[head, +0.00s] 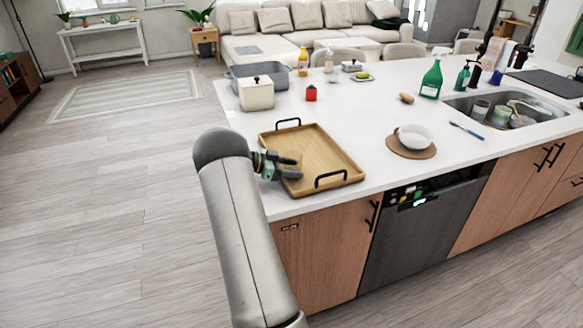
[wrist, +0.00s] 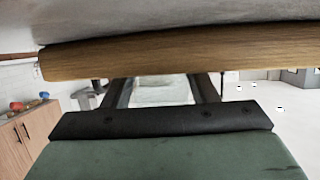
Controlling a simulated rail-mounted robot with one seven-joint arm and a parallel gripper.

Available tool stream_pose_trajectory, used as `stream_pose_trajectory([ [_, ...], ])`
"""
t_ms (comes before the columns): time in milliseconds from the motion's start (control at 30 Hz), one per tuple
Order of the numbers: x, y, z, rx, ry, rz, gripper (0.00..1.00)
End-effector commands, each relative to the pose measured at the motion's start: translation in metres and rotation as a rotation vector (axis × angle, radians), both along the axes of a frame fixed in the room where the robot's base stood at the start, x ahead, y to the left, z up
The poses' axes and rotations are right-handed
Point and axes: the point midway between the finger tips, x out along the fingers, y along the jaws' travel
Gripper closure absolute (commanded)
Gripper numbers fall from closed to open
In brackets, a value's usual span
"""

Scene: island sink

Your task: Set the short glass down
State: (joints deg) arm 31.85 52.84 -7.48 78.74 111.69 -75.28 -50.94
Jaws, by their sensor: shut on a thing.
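The short glass (head: 290,160) is clear and hard to make out at the left front part of the wooden tray (head: 322,148). My gripper (head: 286,169) reaches in from the left and is shut on the glass. In the wrist view, the glass (wrist: 160,92) shows pale between the two dark fingers, partly hidden by the gripper's body. The tray's wooden edge (wrist: 180,55) runs across that view close to the fingers. I cannot tell whether the glass touches the tray floor. The tray lies on the white counter and looks otherwise empty.
A white bowl (head: 415,136) on a round brown mat stands right of the tray. A white lidded canister (head: 256,93) and a red jar (head: 311,93) stand behind it. The sink (head: 500,108) with dishes is farther right. Bare counter (head: 355,115) lies between.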

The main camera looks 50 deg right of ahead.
Motion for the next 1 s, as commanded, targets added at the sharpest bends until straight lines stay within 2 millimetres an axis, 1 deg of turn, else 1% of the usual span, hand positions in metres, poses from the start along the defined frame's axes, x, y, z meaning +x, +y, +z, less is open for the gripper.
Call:
stream_pose_trajectory([
  [133,0.000,0.000,-0.003,-0.001,0.001,-0.001,0.74],
  [167,0.000,0.000,-0.004,0.000,0.000,-0.001,0.44],
  [200,0.000,0.000,-0.003,0.000,0.000,0.000,0.33],
  [233,0.000,0.000,-0.003,0.000,0.000,-0.001,0.25],
  [567,0.000,0.000,0.000,0.000,0.000,0.000,0.25],
  [633,0.003,0.003,0.001,0.000,0.000,0.001,0.25],
  [767,0.016,0.019,0.007,0.000,-0.002,0.002,0.25],
  [1000,0.047,0.057,0.025,0.000,-0.002,0.002,0.25],
])
